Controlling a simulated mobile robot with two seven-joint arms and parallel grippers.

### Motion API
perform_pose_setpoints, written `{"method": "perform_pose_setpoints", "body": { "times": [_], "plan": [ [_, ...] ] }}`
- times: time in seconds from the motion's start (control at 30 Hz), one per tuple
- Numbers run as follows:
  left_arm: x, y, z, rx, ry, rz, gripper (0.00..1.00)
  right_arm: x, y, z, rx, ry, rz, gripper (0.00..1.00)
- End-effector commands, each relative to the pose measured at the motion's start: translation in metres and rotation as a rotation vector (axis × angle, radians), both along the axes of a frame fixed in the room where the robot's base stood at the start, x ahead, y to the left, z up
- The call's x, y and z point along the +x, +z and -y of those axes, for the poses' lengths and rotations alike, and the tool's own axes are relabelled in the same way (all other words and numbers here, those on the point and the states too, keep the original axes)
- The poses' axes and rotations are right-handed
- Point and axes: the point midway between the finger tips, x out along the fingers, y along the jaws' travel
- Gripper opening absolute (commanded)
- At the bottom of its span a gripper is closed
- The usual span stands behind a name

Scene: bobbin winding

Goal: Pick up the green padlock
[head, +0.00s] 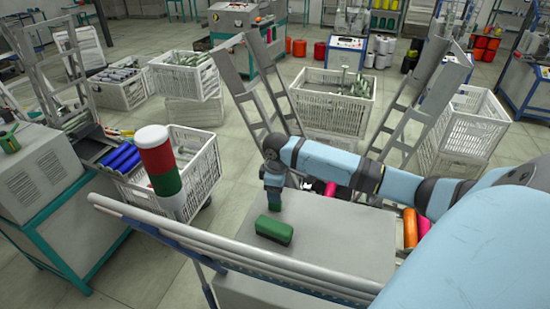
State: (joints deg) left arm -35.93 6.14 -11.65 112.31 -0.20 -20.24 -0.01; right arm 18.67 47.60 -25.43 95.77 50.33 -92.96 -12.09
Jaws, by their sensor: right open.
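A dark green, rounded block (274,229) lies on the flat grey top of a cabinet (335,235) in front of me. It looks like the padlock, though I cannot make out a shackle. My right arm comes in from the right, and my right gripper (274,203) points down just behind the green block, apart from it in the picture. The gripper is open. My left gripper is not in view.
A white rail (230,250) runs along the cabinet's near side. A red, white and green signal column (159,160) stands to the left. Grey ladder-like frames (252,88) rise behind the gripper. Another small green thing (9,142) sits on the left machine. The cabinet top around the block is clear.

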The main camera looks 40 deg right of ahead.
Motion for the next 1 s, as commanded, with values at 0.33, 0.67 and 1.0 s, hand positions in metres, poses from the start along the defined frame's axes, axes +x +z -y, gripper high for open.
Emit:
{"method": "perform_pose_setpoints", "body": {
  "times": [0.33, 0.67, 1.0],
  "plan": [
    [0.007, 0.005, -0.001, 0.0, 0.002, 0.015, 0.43, 0.004, -0.045, -0.001, 0.001, 0.0, -0.003, 0.53],
    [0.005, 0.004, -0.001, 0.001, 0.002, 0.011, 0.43, 0.004, -0.046, -0.001, 0.0, 0.0, -0.002, 0.35],
    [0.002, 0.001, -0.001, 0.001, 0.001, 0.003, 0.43, 0.004, -0.046, -0.001, 0.0, 0.001, -0.001, 0.0]
  ]
}}
